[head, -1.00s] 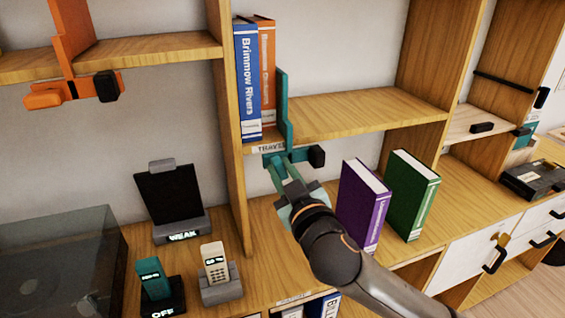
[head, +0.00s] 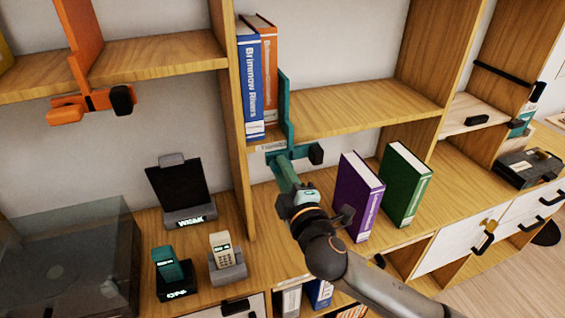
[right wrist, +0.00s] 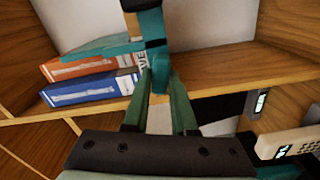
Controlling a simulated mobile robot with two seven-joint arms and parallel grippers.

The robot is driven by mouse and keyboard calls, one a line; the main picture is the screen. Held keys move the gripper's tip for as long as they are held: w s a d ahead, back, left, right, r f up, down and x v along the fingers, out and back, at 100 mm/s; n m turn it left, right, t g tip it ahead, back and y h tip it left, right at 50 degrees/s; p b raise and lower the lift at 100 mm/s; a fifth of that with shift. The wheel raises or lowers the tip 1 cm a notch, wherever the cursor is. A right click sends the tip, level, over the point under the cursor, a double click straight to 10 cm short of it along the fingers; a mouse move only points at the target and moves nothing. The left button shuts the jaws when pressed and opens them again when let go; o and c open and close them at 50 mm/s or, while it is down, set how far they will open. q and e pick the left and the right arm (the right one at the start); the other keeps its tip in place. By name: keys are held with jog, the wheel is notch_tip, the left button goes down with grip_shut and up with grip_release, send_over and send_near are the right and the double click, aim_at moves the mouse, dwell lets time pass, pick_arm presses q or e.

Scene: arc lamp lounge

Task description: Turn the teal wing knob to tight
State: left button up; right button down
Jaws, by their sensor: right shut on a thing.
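The teal bookend (head: 286,108) stands on the middle shelf against the books, with its clamp at the shelf's front edge. It also shows in the right wrist view (right wrist: 153,28). The teal wing knob (right wrist: 160,77) hangs below the clamp, between the fingers of my right gripper (right wrist: 160,92). In the head view my right gripper (head: 282,168) reaches up to the clamp from below and is shut on the knob. The fingers hide most of the knob there, so its exact angle is unclear. My left gripper is out of view.
Blue (head: 251,85) and orange books lean beside the bookend. A purple book (head: 354,198) and a green book (head: 405,185) stand right of my arm on the lower surface. An orange bookend (head: 83,45) is clamped at upper left. Handsets stand at lower left.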

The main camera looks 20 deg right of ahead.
jog(key=shift+n, duration=1.5)
jog(key=c, duration=0.7)
grip_release()
jog(key=shift+f, duration=0.1)
